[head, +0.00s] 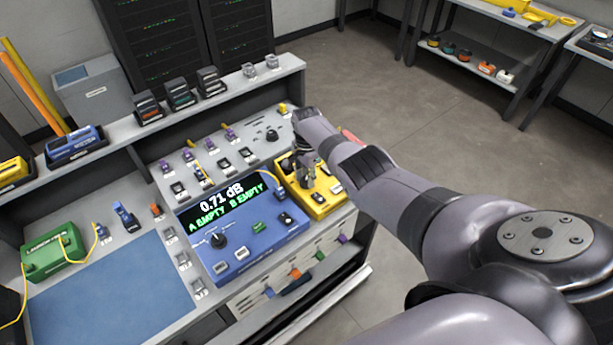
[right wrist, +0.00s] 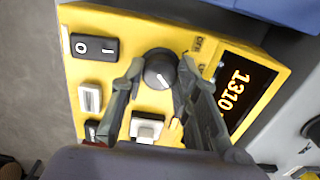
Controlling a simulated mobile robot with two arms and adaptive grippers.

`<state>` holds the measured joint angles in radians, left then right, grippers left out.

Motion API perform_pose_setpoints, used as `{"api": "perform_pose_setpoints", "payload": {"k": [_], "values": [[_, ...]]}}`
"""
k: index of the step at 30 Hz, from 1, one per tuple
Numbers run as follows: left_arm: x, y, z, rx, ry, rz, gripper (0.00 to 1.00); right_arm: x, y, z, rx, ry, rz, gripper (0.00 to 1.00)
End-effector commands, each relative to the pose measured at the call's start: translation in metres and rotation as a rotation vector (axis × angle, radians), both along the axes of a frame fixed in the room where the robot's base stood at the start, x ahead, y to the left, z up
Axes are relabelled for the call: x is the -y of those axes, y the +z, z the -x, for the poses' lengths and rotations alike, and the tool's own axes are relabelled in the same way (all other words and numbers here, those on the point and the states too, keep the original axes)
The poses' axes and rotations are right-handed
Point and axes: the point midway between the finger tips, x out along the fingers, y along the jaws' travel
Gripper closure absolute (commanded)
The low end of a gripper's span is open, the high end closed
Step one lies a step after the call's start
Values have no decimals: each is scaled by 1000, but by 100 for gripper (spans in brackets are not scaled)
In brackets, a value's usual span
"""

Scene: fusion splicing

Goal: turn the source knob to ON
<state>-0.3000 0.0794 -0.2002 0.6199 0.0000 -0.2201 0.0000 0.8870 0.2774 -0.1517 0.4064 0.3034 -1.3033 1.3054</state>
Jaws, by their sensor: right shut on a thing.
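The yellow source box (head: 322,203) stands to the right of the blue meter in the head view and fills the middle of the right wrist view (right wrist: 75,17). Its round dark grey source knob (right wrist: 158,66) has a white pointer line aimed toward the lower right of that picture. My right gripper (right wrist: 160,73) is shut on the knob, one finger on each side; it also shows over the box in the head view (head: 303,172). My left gripper is out of view.
The source's display (right wrist: 236,92) reads 1310. A black rocker switch (right wrist: 95,47) marked O and I sits near the knob. The blue meter (head: 262,243) reads 0.71 dB. A blue mat (head: 110,285) and a green box (head: 50,257) lie at left.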

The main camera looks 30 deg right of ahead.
Motion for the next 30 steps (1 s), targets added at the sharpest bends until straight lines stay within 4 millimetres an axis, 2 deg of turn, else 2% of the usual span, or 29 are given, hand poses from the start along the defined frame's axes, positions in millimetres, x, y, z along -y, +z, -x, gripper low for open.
{"api": "perform_pose_setpoints", "payload": {"k": [2,3,12,23,30], "values": [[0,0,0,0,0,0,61,1,3,-3,7,-1,3,99],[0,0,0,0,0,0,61,1,3,-3,7,-1,3,71],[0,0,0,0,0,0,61,1,1,-1,4,0,1,51],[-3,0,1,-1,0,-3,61,0,2,-1,2,1,0,51],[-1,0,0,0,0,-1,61,0,19,-1,4,1,0,51]]}}
